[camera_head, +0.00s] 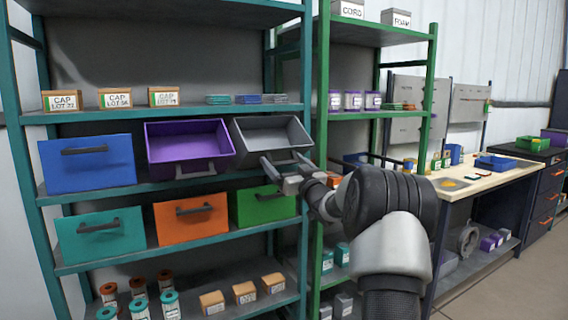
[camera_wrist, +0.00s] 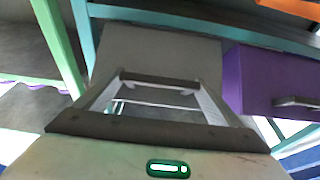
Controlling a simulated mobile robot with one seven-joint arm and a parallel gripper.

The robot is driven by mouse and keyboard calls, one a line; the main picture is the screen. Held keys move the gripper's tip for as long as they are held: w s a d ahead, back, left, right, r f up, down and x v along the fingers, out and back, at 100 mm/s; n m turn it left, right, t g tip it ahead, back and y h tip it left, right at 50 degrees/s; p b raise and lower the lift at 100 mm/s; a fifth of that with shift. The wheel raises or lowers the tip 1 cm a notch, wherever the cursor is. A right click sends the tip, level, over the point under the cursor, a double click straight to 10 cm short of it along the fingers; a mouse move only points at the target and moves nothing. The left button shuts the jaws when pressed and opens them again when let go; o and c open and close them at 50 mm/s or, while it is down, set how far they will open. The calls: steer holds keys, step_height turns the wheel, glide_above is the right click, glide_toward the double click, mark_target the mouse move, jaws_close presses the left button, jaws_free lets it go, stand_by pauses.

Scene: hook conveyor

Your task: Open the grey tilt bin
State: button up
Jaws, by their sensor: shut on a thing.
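The grey tilt bin (camera_head: 268,130) is at the right end of the middle shelf in the head view. It is tipped forward, its top open and its inside showing. My gripper (camera_head: 286,160) is at its lower front edge, shut on the bin's handle. In the wrist view the grey bin's front (camera_wrist: 190,48) fills the upper middle. The dark handle (camera_wrist: 160,80) lies between the fingertips of my gripper (camera_wrist: 160,86). The exact finger contact is small and partly hidden in the head view.
A purple bin (camera_head: 188,140), also tipped open, stands just left of the grey bin. A blue bin (camera_head: 88,162) is further left. Teal (camera_head: 100,234), orange (camera_head: 191,217) and green bins (camera_head: 262,206) sit below. A green rack post (camera_head: 321,130) stands close to the right.

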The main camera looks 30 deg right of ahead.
steer(key=o, duration=1.2)
steer(key=shift+f, duration=0.2)
steer(key=shift+o, duration=0.5)
steer(key=shift+r, duration=0.1)
steer(key=p+v, duration=0.1)
steer(key=v, duration=1.6)
steer(key=shift+s, duration=0.3)
